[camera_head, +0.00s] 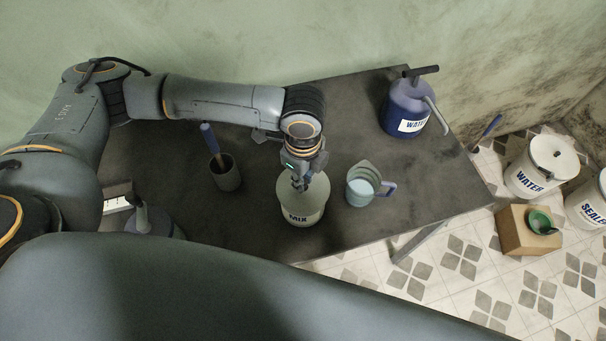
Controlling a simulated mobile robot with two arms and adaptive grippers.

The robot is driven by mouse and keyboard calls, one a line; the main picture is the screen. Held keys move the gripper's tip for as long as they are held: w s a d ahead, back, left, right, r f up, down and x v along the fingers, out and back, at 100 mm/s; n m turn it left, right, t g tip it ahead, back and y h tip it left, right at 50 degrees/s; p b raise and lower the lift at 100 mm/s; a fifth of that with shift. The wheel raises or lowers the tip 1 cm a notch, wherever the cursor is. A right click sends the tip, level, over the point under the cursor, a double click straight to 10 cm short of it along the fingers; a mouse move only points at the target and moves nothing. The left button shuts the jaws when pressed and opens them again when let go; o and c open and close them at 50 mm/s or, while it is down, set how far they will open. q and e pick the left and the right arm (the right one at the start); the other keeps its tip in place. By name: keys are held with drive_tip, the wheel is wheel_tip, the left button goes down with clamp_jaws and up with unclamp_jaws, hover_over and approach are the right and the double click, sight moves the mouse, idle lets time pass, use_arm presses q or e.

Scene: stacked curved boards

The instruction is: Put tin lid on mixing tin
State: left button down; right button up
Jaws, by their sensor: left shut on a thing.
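The mixing tin (304,219), pale with a dark "MIX" label, stands on the dark table near its front edge. My left gripper (301,184) points down over the tin's top, shut on what looks like the tin lid (287,192). The lid is a pale round shape at the tin's mouth, partly hidden by the gripper. I cannot tell whether it rests on the rim or hangs just above it. My right gripper is not in view.
A measuring jug (361,191) stands close right of the tin. A dark cup (226,178) with a blue-handled tool stands to the left. A blue water can (402,118) is at the back right. White buckets (541,166) and a cardboard box (514,234) are on the tiled floor.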

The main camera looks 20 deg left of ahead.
use_arm(q)
drive_tip(key=shift+f, duration=0.7)
idle(0.6)
drive_tip(key=c, duration=1.2)
unclamp_jaws()
drive_tip(key=shift+r, duration=0.1)
wheel_tip(320, 180, up, 12)
drive_tip(key=shift+f, duration=0.1)
